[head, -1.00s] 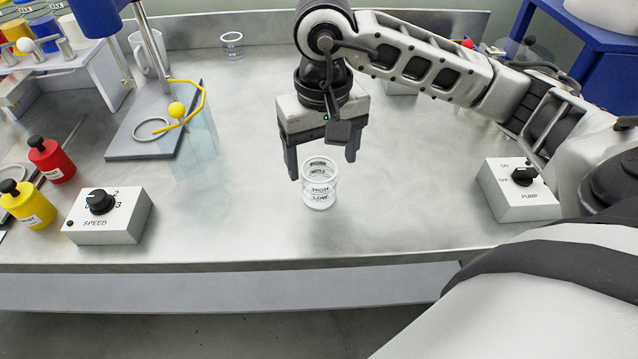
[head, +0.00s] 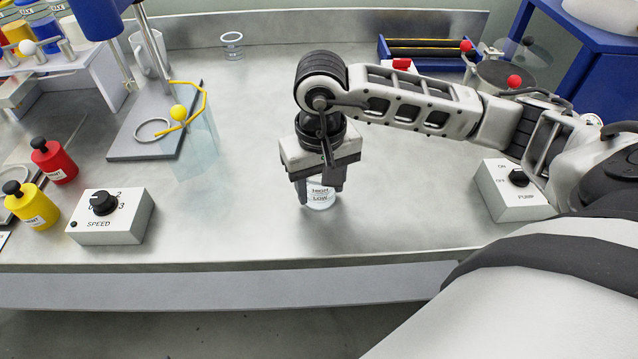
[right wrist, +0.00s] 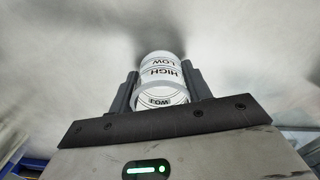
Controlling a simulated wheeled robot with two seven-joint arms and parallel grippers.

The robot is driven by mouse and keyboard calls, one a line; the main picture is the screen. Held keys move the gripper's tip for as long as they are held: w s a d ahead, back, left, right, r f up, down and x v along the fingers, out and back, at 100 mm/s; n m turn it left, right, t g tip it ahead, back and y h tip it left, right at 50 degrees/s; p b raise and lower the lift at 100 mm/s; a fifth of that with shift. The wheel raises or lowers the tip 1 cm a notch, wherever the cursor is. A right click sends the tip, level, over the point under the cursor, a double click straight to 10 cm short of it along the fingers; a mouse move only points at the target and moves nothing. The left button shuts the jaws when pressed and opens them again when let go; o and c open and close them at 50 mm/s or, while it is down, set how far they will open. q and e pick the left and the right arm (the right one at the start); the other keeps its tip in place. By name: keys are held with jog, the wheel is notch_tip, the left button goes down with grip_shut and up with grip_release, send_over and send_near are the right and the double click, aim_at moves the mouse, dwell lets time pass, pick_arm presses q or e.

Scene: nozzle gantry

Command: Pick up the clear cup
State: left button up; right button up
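The clear cup (head: 320,197), marked HIGH and LOW, stands upright on the bench. My right gripper (head: 320,192) points down over it and hides its upper part in the head view. In the right wrist view the cup (right wrist: 162,75) is between the two fingers of my right gripper (right wrist: 163,88). The fingers lie against its sides, with no clear gap, so the gripper looks shut on it. The cup's base looks to be on the bench. My left gripper is not in view.
A SPEED box (head: 110,217) stands at left, with red (head: 53,160) and yellow (head: 30,205) bottles beyond. A PUMP box (head: 515,190) is at right. Another clear cup (head: 232,44) stands at the back. A grey stand (head: 150,140) is at left. The bench (head: 250,200) around the cup is clear.

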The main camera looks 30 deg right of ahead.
dwell(0.3)
jog(key=shift+r, duration=0.6)
jog(key=r, duration=0.2)
jog(key=shift+s+a+r, duration=0.1)
jog(key=shift+s+r, duration=0.15)
jog(key=shift+r, duration=0.05)
pick_arm(q)
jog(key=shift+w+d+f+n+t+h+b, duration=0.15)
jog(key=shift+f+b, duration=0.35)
jog(key=shift+b, duration=0.85)
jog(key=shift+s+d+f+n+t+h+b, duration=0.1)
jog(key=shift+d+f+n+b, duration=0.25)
jog(key=shift+b, duration=0.95)
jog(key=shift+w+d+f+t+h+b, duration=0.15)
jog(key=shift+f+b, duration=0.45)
jog(key=shift+b, duration=0.75)
pick_arm(e)
jog(key=s+a+r, duration=0.3)
jog(key=s+r, duration=0.6)
jog(key=s, duration=0.4)
jog(key=shift+a, duration=0.35)
